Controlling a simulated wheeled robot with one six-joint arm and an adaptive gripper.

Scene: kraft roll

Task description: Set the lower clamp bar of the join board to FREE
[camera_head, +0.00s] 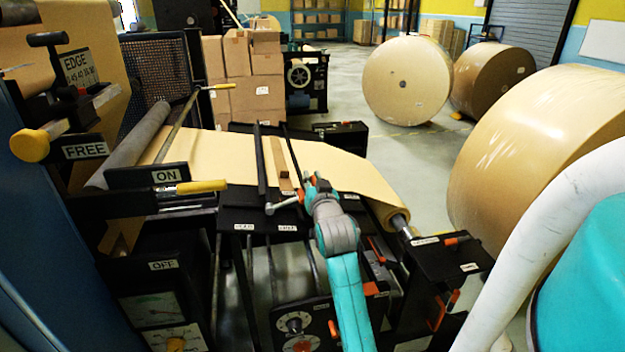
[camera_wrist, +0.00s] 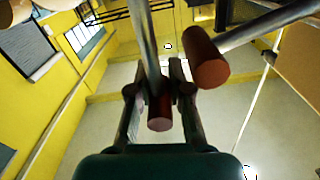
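The join board (camera_head: 262,212) is a dark board in the middle of the head view, with brown paper lying over its far part. Dark clamp bars (camera_head: 261,160) cross it, and small white labels sit on its front edge, too small to read surely. A grey lever (camera_head: 283,204) with an orange-red end lies at the board, just left of my gripper (camera_head: 311,188). In the wrist view my gripper (camera_wrist: 158,95) has one finger on each side of a metal rod with a red-brown end (camera_wrist: 160,112). Whether the fingers press on it is unclear. A second red-brown grip (camera_wrist: 207,62) is right of them.
A FREE-labelled lever with a yellow knob (camera_head: 30,145) and a yellow-handled ON/OFF lever (camera_head: 200,187) stand at the left. A black box with orange parts (camera_head: 440,258) is right of the board.

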